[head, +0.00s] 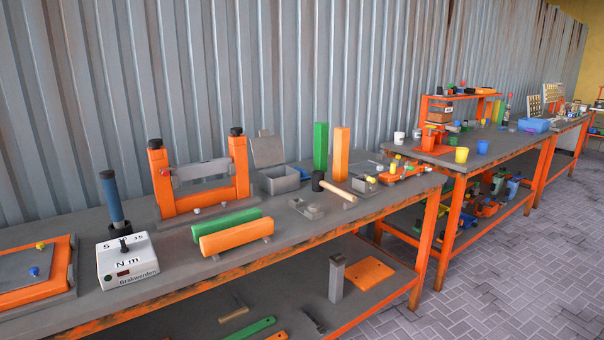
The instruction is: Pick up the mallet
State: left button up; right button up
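A mallet (338,191) with a dark cylindrical head and a pale wooden handle lies on the grey top of the near workbench (300,229), right of the middle of the head view. Its head is at the left, and its handle points right and towards the bench's front edge. Small grey metal parts (307,208) lie close in front of the head. Neither of my grippers is in view.
An orange frame (158,180), green and orange bars (236,236) and a white box (127,261) stand left of the mallet. A green block (320,147) and an orange block (340,154) stand upright behind it. Paved floor (480,290) lies clear at right.

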aim_at(318, 182)
jog(key=z, duration=0.9)
jog(key=i, duration=2.5)
jog(key=u, duration=2)
